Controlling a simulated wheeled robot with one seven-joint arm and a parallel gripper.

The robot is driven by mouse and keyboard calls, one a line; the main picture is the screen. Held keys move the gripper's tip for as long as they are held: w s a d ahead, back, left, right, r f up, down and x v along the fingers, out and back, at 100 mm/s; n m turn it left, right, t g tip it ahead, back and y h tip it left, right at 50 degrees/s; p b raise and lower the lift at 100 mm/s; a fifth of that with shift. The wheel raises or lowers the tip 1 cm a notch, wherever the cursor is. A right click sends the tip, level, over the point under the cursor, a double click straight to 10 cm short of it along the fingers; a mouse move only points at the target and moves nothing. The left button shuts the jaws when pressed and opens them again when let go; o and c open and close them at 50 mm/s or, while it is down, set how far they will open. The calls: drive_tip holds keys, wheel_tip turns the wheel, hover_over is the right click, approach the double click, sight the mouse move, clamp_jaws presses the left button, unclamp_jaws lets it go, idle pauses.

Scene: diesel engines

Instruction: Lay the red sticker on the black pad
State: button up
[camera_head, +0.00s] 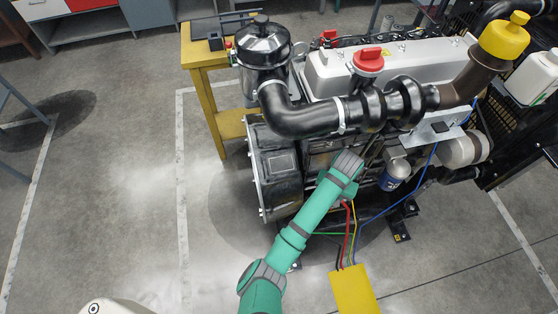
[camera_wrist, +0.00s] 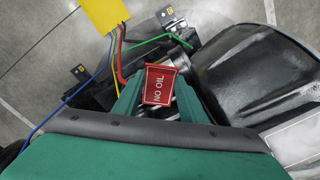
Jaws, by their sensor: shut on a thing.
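The red sticker (camera_wrist: 158,84), a small red label with white "NO OIL" lettering, shows in the wrist view. My gripper (camera_wrist: 156,98) is shut on it, with a green finger on either side. In the head view my green arm reaches to the engine's near side, and its fingers and the sticker cannot be made out clearly there. A small dark square (camera_head: 440,127) lies on a pale metal plate at the engine's right. I cannot tell whether it is the black pad.
The engine (camera_head: 330,130) stands close in front, with a thick black hose (camera_head: 300,115) above my arm. A yellow box (camera_head: 355,290) trails red, blue, green and yellow wires near the arm. A yellow table (camera_head: 197,55) stands at the back left. Floor at left is clear.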

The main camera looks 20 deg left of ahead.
drive_tip(key=shift+m+y, duration=0.5)
drive_tip(key=shift+m, duration=0.3)
drive_tip(key=r, duration=0.2)
drive_tip(key=w+r, duration=0.1)
drive_tip(key=r, duration=0.1)
drive_tip(key=d+r, duration=0.1)
drive_tip(key=r, duration=0.1)
drive_tip(key=shift+w+d+r, duration=0.1)
drive_tip(key=shift+w+r, duration=0.15)
drive_tip(key=shift+r, duration=0.05)
wheel_tip(320, 180, up, 4)
drive_tip(key=s+m+t, duration=0.1)
drive_tip(key=s+m, duration=0.1)
drive_tip(key=m+t+y, duration=0.2)
drive_tip(key=m+t, duration=0.2)
drive_tip(key=m, duration=0.3)
approach(280, 164)
drive_tip(key=shift+x, duration=3.4)
